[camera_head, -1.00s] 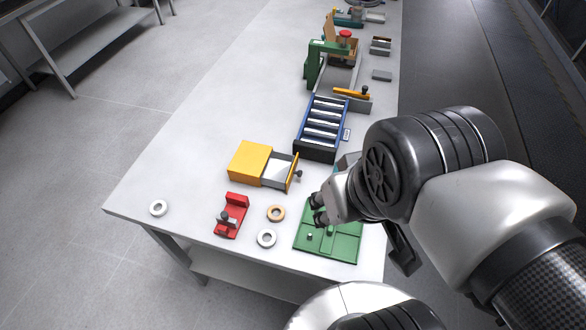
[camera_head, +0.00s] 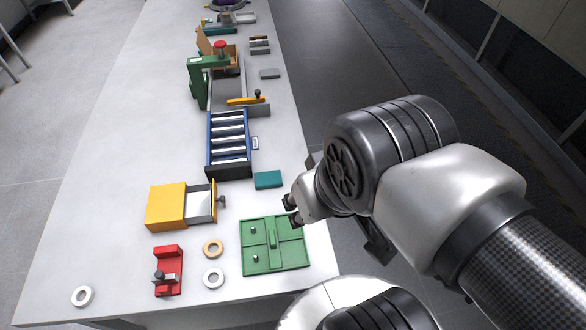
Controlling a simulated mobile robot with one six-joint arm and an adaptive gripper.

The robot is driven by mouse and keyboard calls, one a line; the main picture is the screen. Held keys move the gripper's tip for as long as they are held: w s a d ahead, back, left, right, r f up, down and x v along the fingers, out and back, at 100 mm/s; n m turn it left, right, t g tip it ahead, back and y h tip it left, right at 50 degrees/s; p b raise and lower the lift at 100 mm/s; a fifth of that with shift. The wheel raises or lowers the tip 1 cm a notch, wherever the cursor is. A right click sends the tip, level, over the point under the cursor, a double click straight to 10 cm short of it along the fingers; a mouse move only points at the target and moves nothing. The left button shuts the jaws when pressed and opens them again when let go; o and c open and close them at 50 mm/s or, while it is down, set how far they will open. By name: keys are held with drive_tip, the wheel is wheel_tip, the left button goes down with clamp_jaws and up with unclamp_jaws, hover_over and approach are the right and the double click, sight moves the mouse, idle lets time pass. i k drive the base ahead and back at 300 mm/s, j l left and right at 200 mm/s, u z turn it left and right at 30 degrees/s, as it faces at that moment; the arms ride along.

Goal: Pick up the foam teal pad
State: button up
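The teal pad (camera_head: 268,180) is a small flat block lying on the light table. It is in front of the blue roller tray, to its lower right, and it shows uncovered. My gripper (camera_head: 290,211) is at the right, just below and right of the pad in the picture, over the back right part of the green fixture plate. Its two dark fingertips stand apart with nothing seen between them. It looks clear of the pad; its height above the table is hard to judge.
The green plate (camera_head: 262,262) has raised pegs and ribs. The blue roller tray (camera_head: 211,150) stands behind the pad. A yellow box (camera_head: 166,207) with an open drawer, a red fixture (camera_head: 168,270) and several rings are to the left. The table's right edge is close to the pad.

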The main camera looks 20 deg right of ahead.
sight(272, 178)
drive_tip(key=l+u, duration=0.15)
drive_tip(key=l, duration=0.6)
drive_tip(key=k+l+u, duration=0.2)
drive_tip(key=l, duration=0.55)
drive_tip(key=i+l+u, duration=0.3)
drive_tip(key=i, duration=0.2)
drive_tip(key=i+l+u, duration=0.25)
drive_tip(key=i+l, duration=0.2)
